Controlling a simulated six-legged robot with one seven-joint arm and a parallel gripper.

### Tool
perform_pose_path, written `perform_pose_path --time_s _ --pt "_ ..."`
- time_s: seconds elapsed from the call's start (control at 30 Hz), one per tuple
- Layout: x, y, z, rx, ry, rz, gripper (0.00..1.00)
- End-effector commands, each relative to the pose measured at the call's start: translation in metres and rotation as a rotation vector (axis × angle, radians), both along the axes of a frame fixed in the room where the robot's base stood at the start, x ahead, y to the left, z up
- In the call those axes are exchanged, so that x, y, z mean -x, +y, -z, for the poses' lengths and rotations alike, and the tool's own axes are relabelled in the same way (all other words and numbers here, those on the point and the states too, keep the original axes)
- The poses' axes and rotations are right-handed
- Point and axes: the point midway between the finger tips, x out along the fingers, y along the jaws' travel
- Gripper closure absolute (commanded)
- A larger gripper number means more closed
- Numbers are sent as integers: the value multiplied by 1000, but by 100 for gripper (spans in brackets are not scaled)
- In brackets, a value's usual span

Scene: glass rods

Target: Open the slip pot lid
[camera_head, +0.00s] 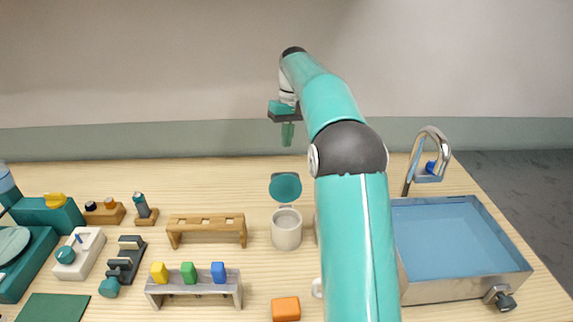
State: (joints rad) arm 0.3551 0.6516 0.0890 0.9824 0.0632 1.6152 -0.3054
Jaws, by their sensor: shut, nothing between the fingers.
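The slip pot (287,232) is a small pale cylinder standing on the wooden table, left of my arm. Its teal round lid (286,187) stands tilted up behind the rim on a hinge, so the pot's mouth is uncovered. My gripper (287,141) is shut and empty, pointing down in the air above and beyond the pot, apart from the lid. My teal arm covers the table to the right of the pot.
A wooden rack (207,229) and a grey rack (194,290) with coloured rods' ends stand left of the pot. An orange block (285,309) lies in front. A blue sink (455,240) with a tap (431,150) is at right. Several small tools crowd the left.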

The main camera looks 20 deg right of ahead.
Motion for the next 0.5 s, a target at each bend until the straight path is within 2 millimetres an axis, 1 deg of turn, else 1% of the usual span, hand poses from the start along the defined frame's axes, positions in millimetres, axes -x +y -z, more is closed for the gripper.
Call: perform_pose_path --time_s 0.1,0.23,0.37,0.5 --pt "-2 2 -8 82 -23 187 100" --pt "-4 2 -13 134 -49 337 100" --pt "-5 2 -14 151 -61 397 100" --pt "-5 1 -4 152 -60 403 100"
